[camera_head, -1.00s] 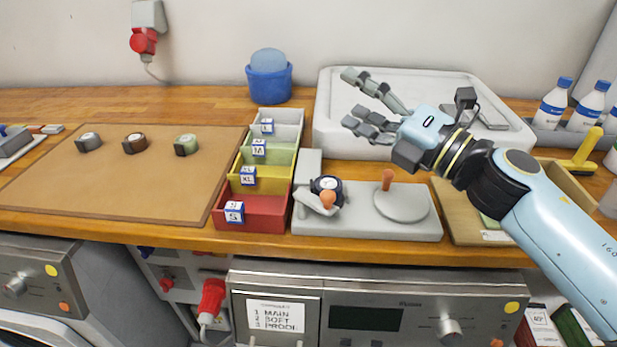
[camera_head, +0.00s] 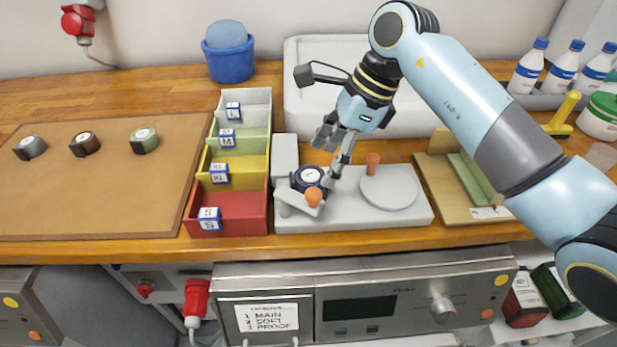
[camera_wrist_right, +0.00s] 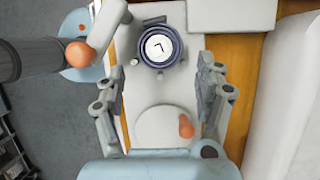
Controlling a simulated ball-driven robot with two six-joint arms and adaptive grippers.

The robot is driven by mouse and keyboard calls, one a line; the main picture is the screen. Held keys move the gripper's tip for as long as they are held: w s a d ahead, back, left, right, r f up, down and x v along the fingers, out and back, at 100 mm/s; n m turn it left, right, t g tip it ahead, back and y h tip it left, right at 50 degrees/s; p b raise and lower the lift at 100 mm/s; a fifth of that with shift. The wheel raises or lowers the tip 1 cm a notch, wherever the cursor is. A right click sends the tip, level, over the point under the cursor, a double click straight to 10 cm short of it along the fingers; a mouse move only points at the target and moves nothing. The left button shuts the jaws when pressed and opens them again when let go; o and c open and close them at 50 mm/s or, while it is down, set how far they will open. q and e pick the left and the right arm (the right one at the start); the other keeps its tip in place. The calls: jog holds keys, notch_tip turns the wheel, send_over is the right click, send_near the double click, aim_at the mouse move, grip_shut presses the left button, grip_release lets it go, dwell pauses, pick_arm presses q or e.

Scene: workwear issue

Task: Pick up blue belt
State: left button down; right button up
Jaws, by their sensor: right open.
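The blue belt (camera_head: 309,178) is a dark blue roll with a white round face. It sits at the left end of a grey fixture (camera_head: 410,217), beside an orange-knobbed lever (camera_head: 313,197). In the right wrist view the belt (camera_wrist_right: 160,46) lies ahead, roughly centred between the fingers. My right gripper (camera_head: 331,158) is open and empty, reaching down just above and to the right of the belt. One finger overlaps the belt's right edge in the head view; I cannot tell whether it touches. My left gripper is not in view.
Grey, brown and green rolled belts (camera_head: 85,143) lie on a brown mat (camera_head: 90,200) at left. Size-labelled bins (camera_head: 245,205) stand directly left of the fixture. A white tray (camera_head: 300,75) is behind, and a wooden box (camera_head: 440,190) is on the right.

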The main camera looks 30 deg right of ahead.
aim_at(311, 175)
jog(key=a+f, duration=0.1)
jog(key=w+a+f+p, duration=0.1)
jog(key=a+f, duration=0.1)
jog(key=f, duration=0.1)
jog(key=shift+w+f+p, duration=0.1)
jog(key=shift+w+p, duration=0.1)
jog(key=shift+p, duration=0.15)
jog(key=shift+d+f, duration=0.1)
jog(key=shift+f, duration=0.15)
jog(key=c, duration=1)
jog(key=shift+r, duration=0.1)
jog(key=shift+c, duration=0.2)
